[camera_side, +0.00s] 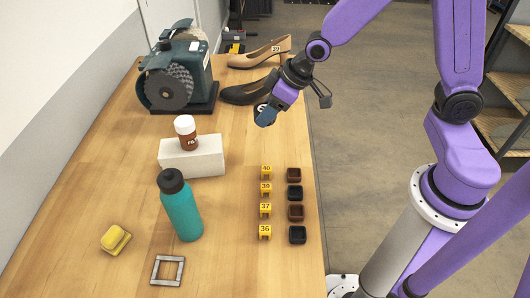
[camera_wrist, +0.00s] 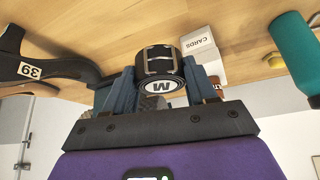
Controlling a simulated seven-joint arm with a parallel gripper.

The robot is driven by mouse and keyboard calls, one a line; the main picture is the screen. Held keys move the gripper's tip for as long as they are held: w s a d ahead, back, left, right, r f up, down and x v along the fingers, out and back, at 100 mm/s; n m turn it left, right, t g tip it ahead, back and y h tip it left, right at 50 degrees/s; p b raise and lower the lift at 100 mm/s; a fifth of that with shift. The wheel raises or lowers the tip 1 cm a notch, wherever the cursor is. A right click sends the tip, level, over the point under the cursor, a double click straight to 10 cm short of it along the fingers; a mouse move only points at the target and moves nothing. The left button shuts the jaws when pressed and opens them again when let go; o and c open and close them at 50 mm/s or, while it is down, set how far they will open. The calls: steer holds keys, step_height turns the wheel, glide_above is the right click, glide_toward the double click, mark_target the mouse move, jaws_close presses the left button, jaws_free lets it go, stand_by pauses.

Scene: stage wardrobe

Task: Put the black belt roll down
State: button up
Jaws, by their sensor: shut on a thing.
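The black belt roll (camera_wrist: 158,62) is between the two blue fingers of my gripper (camera_wrist: 158,88) in the wrist view. A white label with a letter M faces the camera. My gripper is shut on the roll. In the side view my gripper (camera_side: 266,116) is by the right edge of the wooden table, in front of the black shoe. The roll is mostly hidden there behind the fingers, with a bit of its white label (camera_side: 261,107) showing. I cannot tell whether the roll touches the table.
A black shoe (camera_side: 247,93) and beige shoe (camera_side: 252,60) stand behind. A grinder (camera_side: 165,85), white box (camera_side: 195,160) with a jar (camera_side: 186,130), teal bottle (camera_side: 181,210) and sponge (camera_side: 115,239) are leftward. Yellow number tags (camera_side: 265,211) and small trays (camera_side: 296,212) line the front right.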

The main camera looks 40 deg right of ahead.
mark_target(261, 153)
steer(key=shift+f, duration=1.8)
steer(key=shift+f, duration=0.1)
steer(key=shift+f, duration=3.95)
steer(key=shift+f, duration=0.2)
steer(key=o, duration=1.1)
steer(key=shift+r, duration=0.1)
